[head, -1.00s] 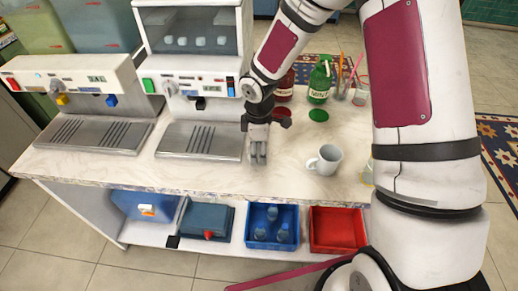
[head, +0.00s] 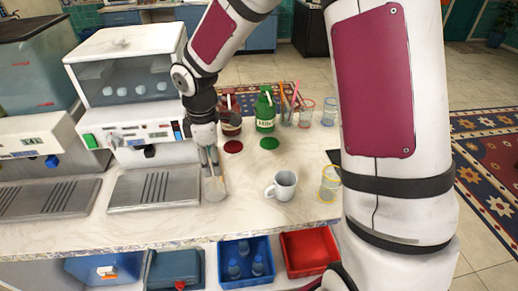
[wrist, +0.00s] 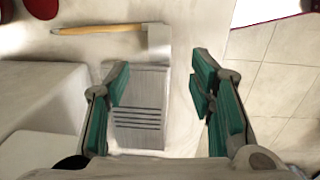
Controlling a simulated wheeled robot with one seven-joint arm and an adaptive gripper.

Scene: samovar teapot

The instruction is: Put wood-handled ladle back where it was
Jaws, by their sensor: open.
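The wood-handled ladle (wrist: 100,29) lies beside the drip tray, with its wooden handle pointing left and its grey cup at the right end in the wrist view. In the head view, its cup (head: 215,189) shows on the counter just below my fingers; most of the handle is hidden behind my gripper. My gripper (head: 209,160) points down over the counter, close to the ladle. In the wrist view my gripper (wrist: 160,75) has its green-padded fingers apart with nothing between them, and the ladle is beyond the tips, apart from them.
The dispenser's drip tray (head: 155,188) is left of the ladle. A white mug (head: 282,186) stands to the right. A red bottle (head: 230,118), a green bottle (head: 265,112) and glasses (head: 329,112) stand behind. Blue (head: 246,263) and red bins (head: 310,251) sit below.

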